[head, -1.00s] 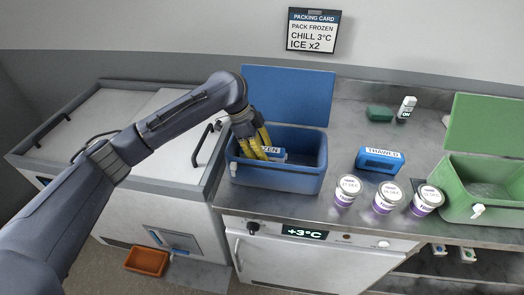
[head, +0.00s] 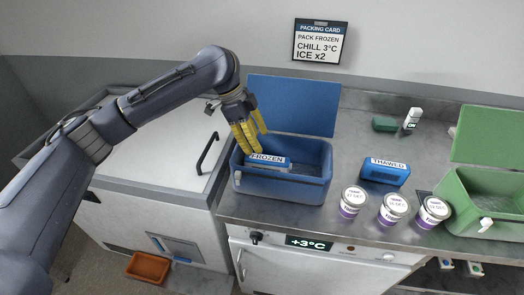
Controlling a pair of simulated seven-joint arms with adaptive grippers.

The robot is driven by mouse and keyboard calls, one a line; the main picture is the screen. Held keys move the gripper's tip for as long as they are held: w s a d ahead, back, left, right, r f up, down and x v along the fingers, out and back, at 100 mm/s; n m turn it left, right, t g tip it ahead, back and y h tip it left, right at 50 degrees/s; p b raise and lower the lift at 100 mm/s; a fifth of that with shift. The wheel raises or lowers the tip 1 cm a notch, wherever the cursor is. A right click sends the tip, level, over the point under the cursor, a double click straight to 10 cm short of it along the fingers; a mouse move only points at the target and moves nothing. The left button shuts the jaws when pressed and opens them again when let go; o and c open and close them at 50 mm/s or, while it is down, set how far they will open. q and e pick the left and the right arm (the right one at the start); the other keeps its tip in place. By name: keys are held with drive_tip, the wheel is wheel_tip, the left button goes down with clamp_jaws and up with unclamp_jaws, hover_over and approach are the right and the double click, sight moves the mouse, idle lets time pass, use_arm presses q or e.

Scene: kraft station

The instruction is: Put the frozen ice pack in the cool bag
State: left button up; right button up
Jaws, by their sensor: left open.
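The frozen ice pack (head: 268,163), blue with a white label reading FROZEN, lies inside the blue cool bag (head: 280,188), toward its left side. The bag is an open blue box with its lid (head: 292,105) standing up behind. My left gripper (head: 254,143) has yellow fingers and is open, just above the pack at the bag's left end. The fingers look clear of the pack. My right gripper is not in view.
A blue pack labelled THAWED (head: 385,171) lies on the counter. Several white and purple tubs (head: 393,209) stand near the front edge. An open green box (head: 480,210) is at right. A green block (head: 384,124) and a white bottle-like item (head: 412,118) stand behind.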

use_arm(q)
drive_tip(key=shift+v, duration=1.75)
drive_tip(key=shift+w, duration=0.1)
